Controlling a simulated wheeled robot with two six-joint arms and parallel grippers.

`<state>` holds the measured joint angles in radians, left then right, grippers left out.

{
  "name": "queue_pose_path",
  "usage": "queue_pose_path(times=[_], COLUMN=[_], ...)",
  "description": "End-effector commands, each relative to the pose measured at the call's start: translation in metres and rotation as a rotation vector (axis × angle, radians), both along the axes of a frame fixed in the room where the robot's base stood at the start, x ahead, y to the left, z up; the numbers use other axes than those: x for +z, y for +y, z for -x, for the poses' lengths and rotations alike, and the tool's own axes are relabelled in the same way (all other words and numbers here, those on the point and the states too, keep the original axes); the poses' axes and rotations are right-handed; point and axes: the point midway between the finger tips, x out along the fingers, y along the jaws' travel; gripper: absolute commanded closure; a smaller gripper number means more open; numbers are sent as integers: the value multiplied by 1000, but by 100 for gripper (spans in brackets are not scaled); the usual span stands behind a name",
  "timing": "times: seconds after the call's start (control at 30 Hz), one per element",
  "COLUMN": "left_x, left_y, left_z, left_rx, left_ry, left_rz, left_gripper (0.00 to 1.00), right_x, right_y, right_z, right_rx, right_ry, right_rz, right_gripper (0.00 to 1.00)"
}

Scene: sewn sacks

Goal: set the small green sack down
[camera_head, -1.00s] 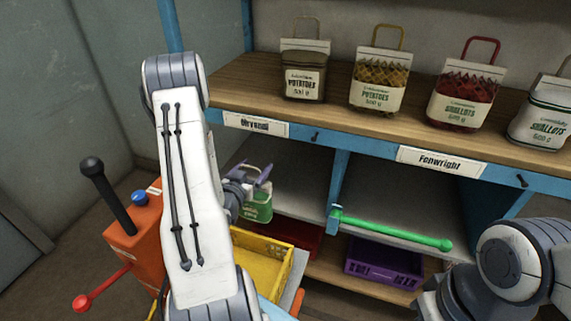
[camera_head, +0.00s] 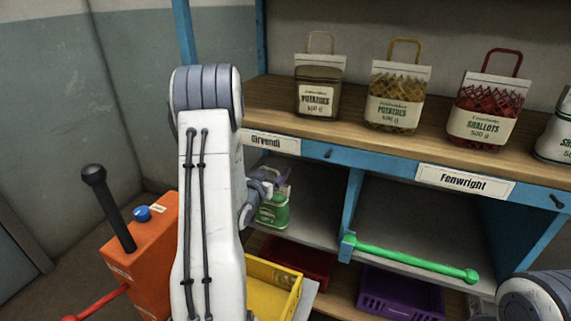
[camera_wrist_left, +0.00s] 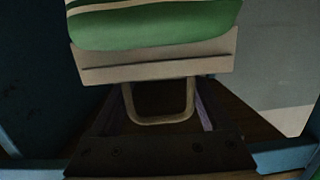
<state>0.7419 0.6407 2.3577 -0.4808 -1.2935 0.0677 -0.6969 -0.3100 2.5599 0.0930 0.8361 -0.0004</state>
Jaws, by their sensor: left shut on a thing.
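The small green sack (camera_head: 272,213), green with a white label, shows in the head view inside the left compartment under the "Girvendi" label. My left gripper (camera_head: 270,184) is shut on it at its top; my forearm partly hides the hold. In the left wrist view the green and white sack (camera_wrist_left: 155,28) fills the top, with its pale top band and beige handle loop (camera_wrist_left: 160,118) toward the gripper fingers. I cannot tell whether the sack's bottom touches the compartment floor (camera_head: 312,232). My right gripper is out of view.
Potato and shallot sacks (camera_head: 397,97) stand on the wooden shelf top above. A blue divider (camera_head: 352,205) and a green bar (camera_head: 415,257) are right of the sack. Below are yellow (camera_head: 272,290), red (camera_head: 305,262) and purple (camera_head: 400,293) crates. An orange box with levers (camera_head: 145,245) stands left.

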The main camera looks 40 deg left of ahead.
Motion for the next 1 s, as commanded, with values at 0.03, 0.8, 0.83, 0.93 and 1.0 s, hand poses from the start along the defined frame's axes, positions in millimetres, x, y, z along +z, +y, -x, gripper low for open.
queue_pose_path(times=[0.03,0.8,0.83,0.93,1.0], left_x=[3,-23,-27,-34,-33], left_y=[2,28,28,28,28], left_z=[-12,-99,-99,-99,-99], left_rx=[-3,0,0,0,0], left_ry=[-7,-3,-2,-5,-6], left_rz=[-5,1,0,-1,-3], left_gripper=[100,100,100,100,100], right_x=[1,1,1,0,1], right_y=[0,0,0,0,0], right_z=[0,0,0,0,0], right_rx=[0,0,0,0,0], right_ry=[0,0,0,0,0], right_rz=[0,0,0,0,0], right_gripper=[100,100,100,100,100])
